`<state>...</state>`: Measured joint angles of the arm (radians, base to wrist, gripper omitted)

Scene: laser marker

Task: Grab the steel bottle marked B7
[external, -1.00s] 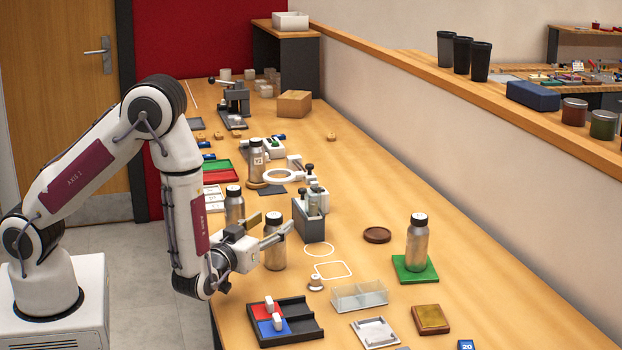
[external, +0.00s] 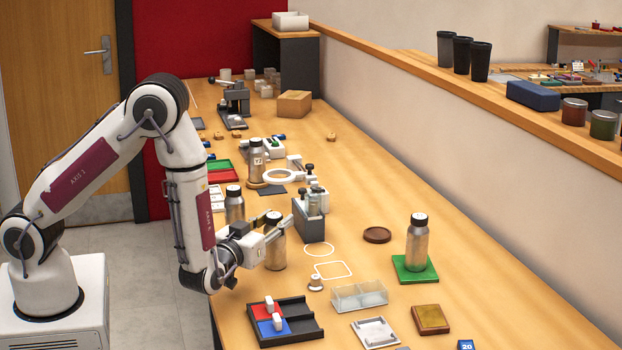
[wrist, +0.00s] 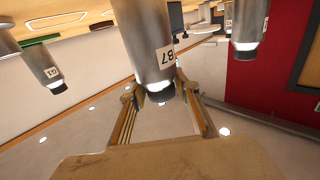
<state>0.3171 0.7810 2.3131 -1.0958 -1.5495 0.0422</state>
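The steel bottle marked B7 (wrist: 147,40) fills the upper middle of the wrist view, upside down, with its dark cap pointing down and its label facing me. In the external view a steel bottle (external: 275,252) stands upright on the bench at my gripper, its label hidden there. My gripper (external: 278,224) is open, with one finger on either side of that bottle near its upper part. In the wrist view my gripper (wrist: 160,102) shows a wide space between its fingers, near the B7 cap. I cannot tell whether either finger touches the bottle.
Another steel bottle (external: 235,205) stands close behind my gripper. A grey holder with vials (external: 309,222) is just right of it. A bottle on a green mat (external: 417,245) stands farther right. A black tray (external: 291,334) lies in front. A bottle marked G1 (wrist: 45,68) shows at left in the wrist view.

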